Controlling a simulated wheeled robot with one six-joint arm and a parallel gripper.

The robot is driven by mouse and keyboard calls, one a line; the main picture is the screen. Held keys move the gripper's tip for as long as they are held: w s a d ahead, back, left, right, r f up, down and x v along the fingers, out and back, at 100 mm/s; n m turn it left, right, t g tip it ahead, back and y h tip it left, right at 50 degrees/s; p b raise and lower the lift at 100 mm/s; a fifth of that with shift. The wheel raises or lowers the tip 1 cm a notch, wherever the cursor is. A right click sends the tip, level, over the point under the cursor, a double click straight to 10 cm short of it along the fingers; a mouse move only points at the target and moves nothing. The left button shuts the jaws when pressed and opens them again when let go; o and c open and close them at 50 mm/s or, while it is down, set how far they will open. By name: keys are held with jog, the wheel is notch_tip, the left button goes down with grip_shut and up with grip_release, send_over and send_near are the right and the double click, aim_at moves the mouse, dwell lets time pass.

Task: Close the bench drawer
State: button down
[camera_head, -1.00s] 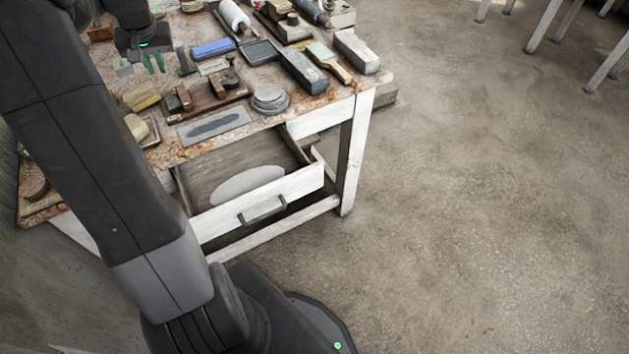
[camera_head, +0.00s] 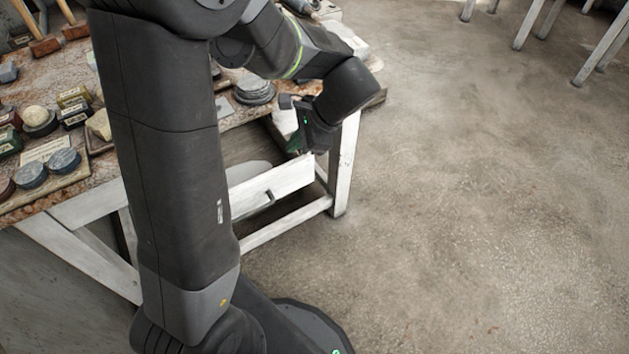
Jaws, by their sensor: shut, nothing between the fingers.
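The bench drawer (camera_head: 285,187) is white-fronted and stands pulled out under the bench top. Part of its dark handle (camera_head: 269,197) shows, and a pale flat piece (camera_head: 250,172) lies inside it. My arm hides the drawer's left part. My gripper (camera_head: 297,148) is shut and empty, pointing down near the right end of the drawer, just above or behind the top of its front. I cannot tell whether it touches the drawer.
The white-legged bench (camera_head: 342,165) carries many tools and blocks, with round grey discs (camera_head: 254,90) near its front edge. Open concrete floor (camera_head: 470,220) lies to the right. White furniture legs (camera_head: 540,25) stand at the top right.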

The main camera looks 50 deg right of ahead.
aim_at(277, 129)
jog(key=s+a+f+m+t+h+b, duration=0.1)
jog(key=s+f+m+t+h+b, duration=0.15)
jog(key=s+m, duration=0.55)
jog(key=s+a+f+m+t+h+b, duration=0.1)
jog(key=s+a+m+t+h+b, duration=0.2)
jog(key=s+m, duration=0.45)
jog(key=shift+n+h, duration=0.25)
jog(key=shift+n, duration=0.3)
jog(key=x, duration=0.3)
jog(key=d+b+x, duration=0.1)
jog(key=x, duration=0.7)
jog(key=shift+w+d, duration=0.1)
jog(key=shift+d, duration=0.2)
jog(key=shift+w+d, duration=0.2)
jog(key=shift+w, duration=0.25)
jog(key=w+d, duration=0.1)
jog(key=w, duration=0.4)
jog(key=w+d, duration=0.2)
jog(key=w, duration=0.4)
jog(key=w+d, duration=0.2)
jog(key=w, duration=0.4)
jog(key=shift+w+p, duration=0.2)
jog(key=shift+p, duration=0.2)
jog(key=shift+w+r, duration=0.15)
jog(key=shift+w, duration=0.05)
jog(key=shift+d+r, duration=0.1)
